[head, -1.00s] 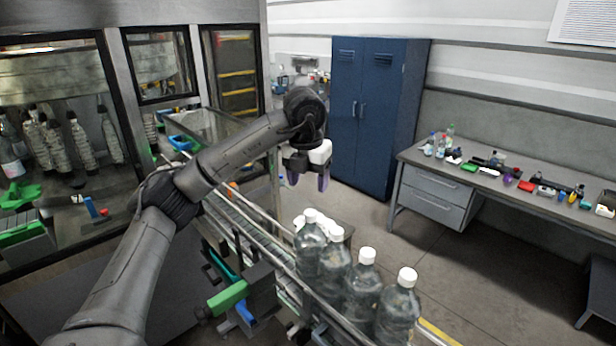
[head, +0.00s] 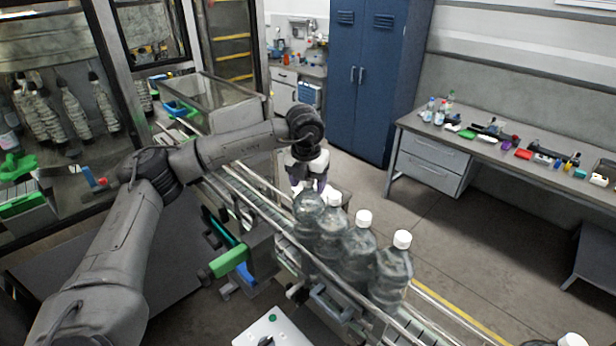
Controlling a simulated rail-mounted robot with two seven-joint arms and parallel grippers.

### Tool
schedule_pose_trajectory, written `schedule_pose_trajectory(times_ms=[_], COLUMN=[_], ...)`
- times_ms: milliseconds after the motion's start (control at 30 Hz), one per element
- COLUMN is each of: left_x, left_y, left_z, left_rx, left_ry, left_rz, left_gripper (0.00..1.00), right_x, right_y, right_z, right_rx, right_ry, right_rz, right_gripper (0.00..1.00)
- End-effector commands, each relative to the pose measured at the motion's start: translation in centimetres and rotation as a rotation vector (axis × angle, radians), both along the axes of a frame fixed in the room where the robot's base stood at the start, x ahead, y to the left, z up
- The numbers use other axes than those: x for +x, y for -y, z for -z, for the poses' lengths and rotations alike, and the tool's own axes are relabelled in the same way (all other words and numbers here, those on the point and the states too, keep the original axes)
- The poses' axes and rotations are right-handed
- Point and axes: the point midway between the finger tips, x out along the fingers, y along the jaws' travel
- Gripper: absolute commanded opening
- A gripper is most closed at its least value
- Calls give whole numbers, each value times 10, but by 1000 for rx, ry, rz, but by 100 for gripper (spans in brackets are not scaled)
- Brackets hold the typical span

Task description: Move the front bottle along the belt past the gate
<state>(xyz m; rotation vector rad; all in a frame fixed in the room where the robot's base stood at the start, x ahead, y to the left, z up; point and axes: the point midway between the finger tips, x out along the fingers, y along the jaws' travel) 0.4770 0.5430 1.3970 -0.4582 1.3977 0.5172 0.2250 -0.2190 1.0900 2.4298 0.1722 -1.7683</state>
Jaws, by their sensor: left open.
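Several clear bottles with white caps stand upright in a row on the conveyor belt (head: 268,217). The bottle at the far-left end of the row (head: 307,214) is directly below my left gripper (head: 308,186). The left gripper points down and is open, with its fingers at the level of that bottle's top. The gripper hides its cap, and I cannot tell whether the fingers touch it. The other bottles (head: 330,235), (head: 357,255) and (head: 391,273) stand close behind one another toward the lower right. I cannot clearly identify the gate. My right gripper is not in view.
A bracket with green (head: 229,262) and blue parts stands at the belt's left side. Guard rails run along the belt. The belt is clear toward the upper left, up to a glass-walled enclosure (head: 215,100). Another white cap (head: 572,341) shows at the bottom right.

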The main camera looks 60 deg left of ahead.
Motion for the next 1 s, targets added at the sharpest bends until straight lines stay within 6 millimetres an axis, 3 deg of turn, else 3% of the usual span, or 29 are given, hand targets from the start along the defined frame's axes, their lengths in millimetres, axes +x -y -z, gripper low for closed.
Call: schedule_pose_trajectory(times_ms=[233,867,1000], left_x=[0,0,0], left_y=[0,0,0], left_z=[0,0,0], left_rx=[0,0,0], left_ry=[0,0,0], left_rz=[0,0,0], left_gripper=[62,1,0], right_x=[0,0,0], right_y=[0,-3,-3], right_z=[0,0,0], right_rx=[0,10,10], right_ry=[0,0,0], right_rz=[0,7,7], right_gripper=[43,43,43])
